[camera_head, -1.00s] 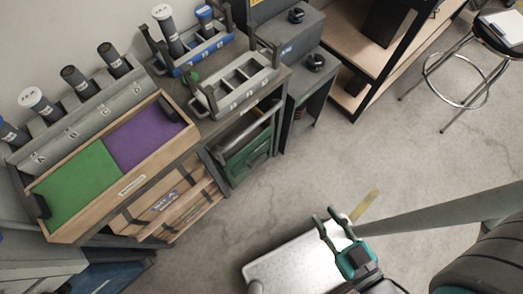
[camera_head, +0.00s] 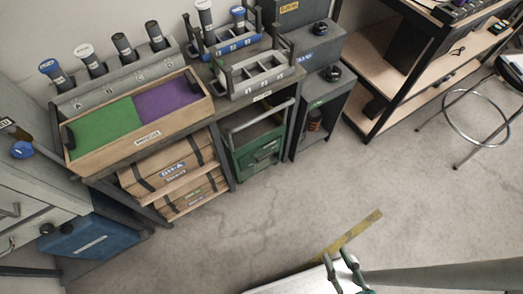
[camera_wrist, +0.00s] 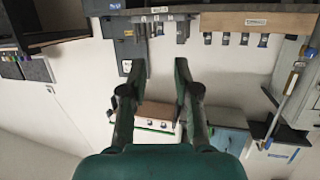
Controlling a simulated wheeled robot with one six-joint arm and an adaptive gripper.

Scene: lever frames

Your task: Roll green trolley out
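The green trolley (camera_head: 256,154) stands in a bay under the workbench, between the wooden crates and a dark grey cabinet. A grey bar handle (camera_head: 264,116) runs across its upper front. My gripper (camera_head: 341,262) is at the bottom edge of the head view, well in front of the trolley and to its right, touching nothing. In the wrist view my gripper (camera_wrist: 156,76) has its two fingers spread with nothing between them. I cannot clearly make out the trolley in the wrist view.
The workbench carries a green and purple tray (camera_head: 143,134) and tool racks. Wooden crates (camera_head: 172,172) fill the bay left of the trolley; a dark cabinet (camera_head: 326,110) stands right. A stool (camera_head: 478,120) is far right. Bare floor (camera_head: 300,200) lies before the trolley, with a yellow strip (camera_head: 352,236).

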